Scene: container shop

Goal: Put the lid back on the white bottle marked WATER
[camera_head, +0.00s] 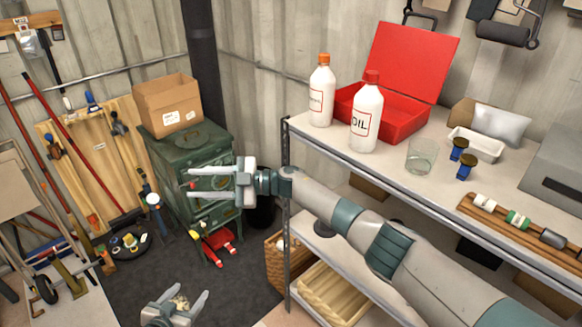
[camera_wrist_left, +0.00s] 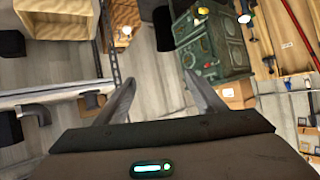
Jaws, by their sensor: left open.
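Two white bottles stand upright on the shelf top. One (camera_head: 321,97) has an orange cap and a red-framed label that I cannot read. The other (camera_head: 366,118) has a red cap and is marked OIL. I read WATER on neither, and I see no loose lid. My right gripper (camera_head: 190,185) is open, left of the shelf and in front of the green stove. My left gripper (camera_head: 190,297) is open low at the bottom edge, away from both bottles. Its spread fingers also show in the left wrist view (camera_wrist_left: 160,92). A small pale shape between them is unclear.
A red open case (camera_head: 408,118) is behind the bottles. A glass jar (camera_head: 421,156), a white tray (camera_head: 476,145) and two dark blue-and-gold items stand farther right on the shelf (camera_head: 395,166). A green stove (camera_head: 187,150) with a cardboard box (camera_head: 168,105) stands left.

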